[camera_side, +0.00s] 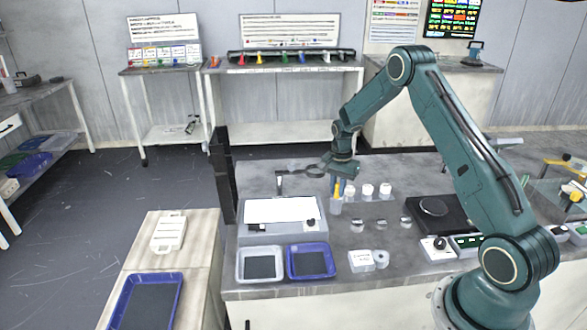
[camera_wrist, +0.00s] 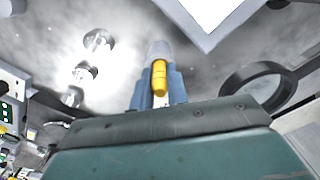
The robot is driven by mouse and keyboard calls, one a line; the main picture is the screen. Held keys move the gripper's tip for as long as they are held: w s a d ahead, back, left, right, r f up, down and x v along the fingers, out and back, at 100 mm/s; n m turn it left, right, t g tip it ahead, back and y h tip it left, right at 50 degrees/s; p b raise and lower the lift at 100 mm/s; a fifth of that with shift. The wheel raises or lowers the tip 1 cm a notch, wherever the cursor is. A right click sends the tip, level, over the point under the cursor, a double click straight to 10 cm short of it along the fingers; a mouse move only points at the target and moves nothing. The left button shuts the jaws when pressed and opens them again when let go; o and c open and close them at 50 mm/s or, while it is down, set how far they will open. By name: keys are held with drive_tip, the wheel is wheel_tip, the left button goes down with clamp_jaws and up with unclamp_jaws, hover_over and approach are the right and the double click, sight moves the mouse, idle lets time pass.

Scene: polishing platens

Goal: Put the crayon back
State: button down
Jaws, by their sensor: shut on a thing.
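The yellow crayon (camera_wrist: 158,80) stands between the two blue fingers of my gripper (camera_wrist: 158,92) in the wrist view. My gripper (camera_side: 338,184) is shut on it in the side view, pointing down, with the crayon (camera_side: 337,190) roughly upright. A small pale translucent cup (camera_side: 336,207) stands on the bench directly below the gripper. The cup (camera_wrist: 158,48) also shows just beyond the crayon's end in the wrist view. I cannot tell whether the crayon's lower end is inside the cup or just above it.
Several white-capped jars (camera_side: 368,190) stand close to the right of the cup. A machine with a white top (camera_side: 280,211) is at left, with a dark ring-shaped magnifier (camera_side: 308,171) near my gripper. A grey tray (camera_side: 241,265) and blue tray (camera_side: 329,264) lie in front.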

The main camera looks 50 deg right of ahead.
sight(338, 183)
drive_tip(key=shift+f, duration=0.2)
drive_tip(key=c, duration=1.4)
unclamp_jaws()
drive_tip(key=shift+o, duration=0.2)
drive_tip(key=shift+r, duration=0.1)
wheel_tip(338, 183, up, 12)
drive_tip(key=shift+r, duration=0.15)
